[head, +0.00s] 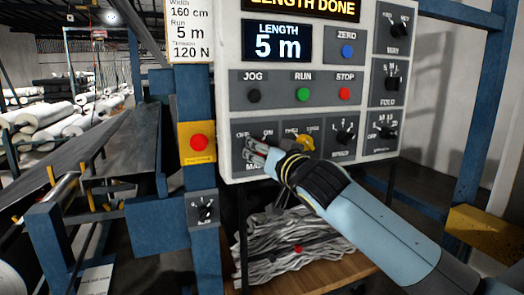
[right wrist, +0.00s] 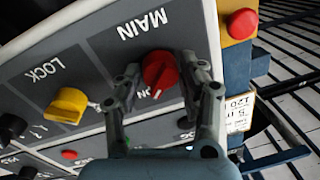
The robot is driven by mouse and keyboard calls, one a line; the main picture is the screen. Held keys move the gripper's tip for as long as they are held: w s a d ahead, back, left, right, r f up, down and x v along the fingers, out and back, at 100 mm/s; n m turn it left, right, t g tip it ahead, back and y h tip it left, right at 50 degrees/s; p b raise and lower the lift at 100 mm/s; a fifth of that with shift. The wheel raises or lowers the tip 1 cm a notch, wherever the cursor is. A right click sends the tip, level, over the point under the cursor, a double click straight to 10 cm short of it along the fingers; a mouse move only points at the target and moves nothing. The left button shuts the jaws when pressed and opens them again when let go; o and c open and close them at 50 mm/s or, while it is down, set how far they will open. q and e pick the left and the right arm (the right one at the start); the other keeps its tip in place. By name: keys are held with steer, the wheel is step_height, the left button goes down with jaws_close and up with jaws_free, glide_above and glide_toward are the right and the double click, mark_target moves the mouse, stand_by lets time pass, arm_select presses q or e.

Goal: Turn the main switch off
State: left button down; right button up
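In the head view my right gripper (head: 254,152) is at the panel's lower left, largely covering the knob, with OFF and ON lettering above. My left gripper is not in view.
A yellow LOCK knob (right wrist: 67,106) sits beside the main switch. A red button on a yellow plate (head: 198,143) is left of the panel. JOG (head: 254,96), RUN (head: 303,95) and STOP (head: 345,94) buttons are above. The display (head: 278,43) reads LENGTH 5 m.

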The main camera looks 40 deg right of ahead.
steer(key=c, duration=0.7)
steer(key=shift+o, duration=0.2)
steer(key=n+p, duration=0.2)
steer(key=n, duration=0.1)
steer(key=shift+r+p, duration=0.2)
steer(key=shift+p, duration=0.15)
steer(key=n+p, duration=0.3)
steer(key=n, duration=0.1)
steer(key=shift+g, duration=0.3)
steer(key=n+p, duration=0.3)
steer(key=n, duration=0.2)
steer(key=shift+n+g, duration=0.3)
steer(key=n+h+p, duration=0.1)
steer(key=n, duration=0.3)
steer(key=shift+a+f+p, duration=0.1)
steer(key=shift+p, duration=0.2)
